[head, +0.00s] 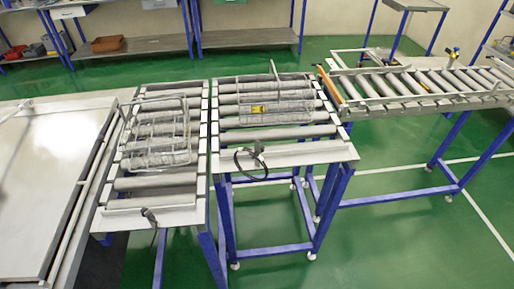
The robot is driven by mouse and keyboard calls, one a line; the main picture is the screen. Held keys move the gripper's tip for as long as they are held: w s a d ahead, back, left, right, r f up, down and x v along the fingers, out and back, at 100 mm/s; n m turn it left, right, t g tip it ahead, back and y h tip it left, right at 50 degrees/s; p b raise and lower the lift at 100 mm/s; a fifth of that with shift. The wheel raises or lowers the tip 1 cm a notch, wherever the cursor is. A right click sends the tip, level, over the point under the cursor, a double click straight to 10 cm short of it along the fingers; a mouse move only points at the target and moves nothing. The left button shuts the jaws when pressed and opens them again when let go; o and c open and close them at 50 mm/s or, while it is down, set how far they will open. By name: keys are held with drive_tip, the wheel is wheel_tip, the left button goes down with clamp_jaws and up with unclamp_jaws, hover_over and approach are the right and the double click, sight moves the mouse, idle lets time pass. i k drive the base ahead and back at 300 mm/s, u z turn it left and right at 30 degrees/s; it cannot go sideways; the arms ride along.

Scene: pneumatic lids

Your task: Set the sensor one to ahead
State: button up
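A small dark sensor-like device (257,152) with a looping black cable stands on the front plate of the middle roller conveyor (300,153). A second small dark device (149,215) is at the front edge of the left roller conveyor (185,217). No label is readable, so I cannot tell which is sensor one or exactly which way either points. My gripper is not in view.
Wire baskets (155,130) and (262,108) rest on the left and middle conveyors. Another roller conveyor (440,100) extends right, with an orange bar (331,87) at its end. A pale flat table (45,165) is far left. Green floor (410,225) is open at front right.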

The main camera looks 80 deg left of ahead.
sight(259, 149)
drive_tip(key=u, duration=0.1)
drive_tip(key=k, duration=0.15)
drive_tip(key=u, duration=2.65)
drive_tip(key=i, duration=0.6)
drive_tip(key=u, duration=0.05)
drive_tip(key=k, duration=0.15)
drive_tip(key=u, duration=0.15)
